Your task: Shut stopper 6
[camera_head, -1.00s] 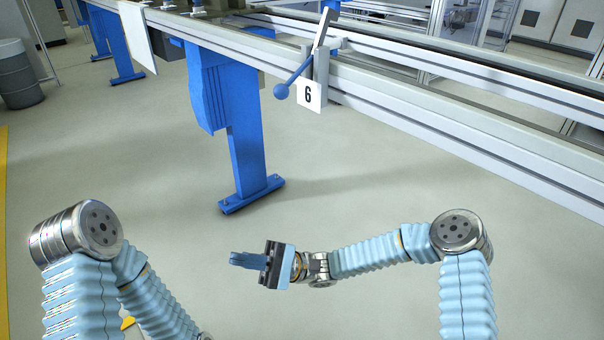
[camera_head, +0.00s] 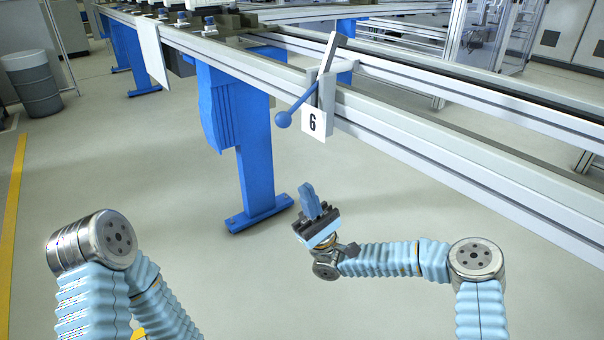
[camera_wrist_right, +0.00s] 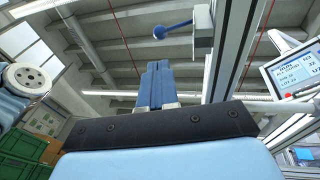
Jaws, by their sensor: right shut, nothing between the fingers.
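Stopper 6 is on the near rail of the conveyor, with a white plate (camera_head: 313,124) marked 6. Its lever ends in a blue ball (camera_head: 283,119) that points down and left, and a flat grey bar (camera_head: 330,50) stands tilted above the rail. My right gripper (camera_head: 307,190) is below and in front of the stopper, fingers together, empty and apart from the lever. In the right wrist view the shut fingers (camera_wrist_right: 155,85) point up, with the blue ball (camera_wrist_right: 159,32) beyond them. My left arm is at the lower left; its gripper is out of view.
The conveyor rail (camera_head: 430,150) runs from upper left to lower right. A blue support leg (camera_head: 254,160) stands left of the stopper. A white panel (camera_head: 152,50) hangs further left. A grey drum (camera_head: 33,84) stands far left. The floor around my right gripper is clear.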

